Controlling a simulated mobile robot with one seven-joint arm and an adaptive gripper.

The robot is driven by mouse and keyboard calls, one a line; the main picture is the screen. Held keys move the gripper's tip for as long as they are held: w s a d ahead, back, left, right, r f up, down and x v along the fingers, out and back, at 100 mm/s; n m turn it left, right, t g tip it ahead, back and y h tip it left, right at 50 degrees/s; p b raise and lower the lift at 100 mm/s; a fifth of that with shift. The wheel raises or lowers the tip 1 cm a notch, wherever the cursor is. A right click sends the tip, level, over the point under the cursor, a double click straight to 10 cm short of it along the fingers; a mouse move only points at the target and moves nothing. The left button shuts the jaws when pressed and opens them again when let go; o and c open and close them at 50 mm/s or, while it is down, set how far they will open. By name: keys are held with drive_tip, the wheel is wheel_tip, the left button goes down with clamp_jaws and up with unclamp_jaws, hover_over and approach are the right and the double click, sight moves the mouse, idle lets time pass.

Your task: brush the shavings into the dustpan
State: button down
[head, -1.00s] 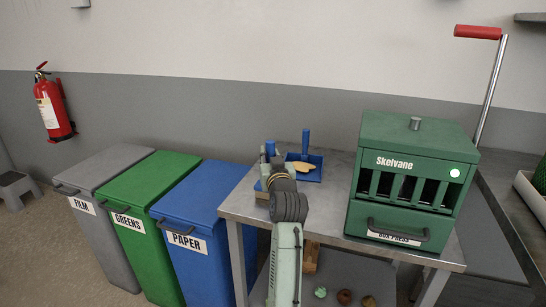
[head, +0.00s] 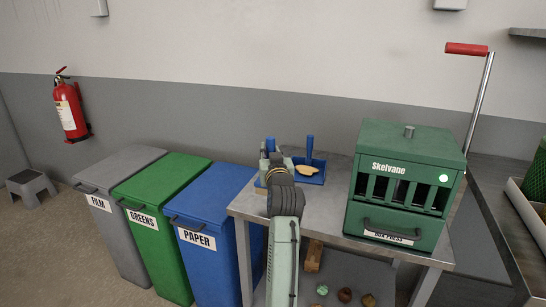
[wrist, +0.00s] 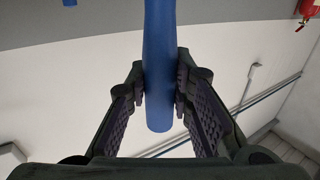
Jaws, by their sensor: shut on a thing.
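My gripper (head: 268,156) is over the back left of the metal table in the head view, largely hidden behind my own arm. In the wrist view, its two fingers (wrist: 160,88) are shut on a plain blue handle (wrist: 159,65), which I take to be the brush's. That handle's top also shows in the head view (head: 270,143). The brush's bristles are hidden. The blue dustpan (head: 316,180), with its upright blue handle (head: 310,148), stands just right of my gripper. Tan shavings (head: 305,170) show at the dustpan; whether they lie inside it is unclear.
A green box press (head: 408,185) fills the right of the metal table (head: 330,225). Blue (head: 222,195), green (head: 165,185) and grey (head: 125,170) bins stand to the left. Several small round things (head: 345,295) lie on the lower shelf.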

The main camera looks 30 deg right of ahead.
sight(272, 144)
drive_tip(key=shift+r+p, duration=1)
drive_tip(key=shift+r, duration=0.7)
drive_tip(key=shift+b, duration=0.35)
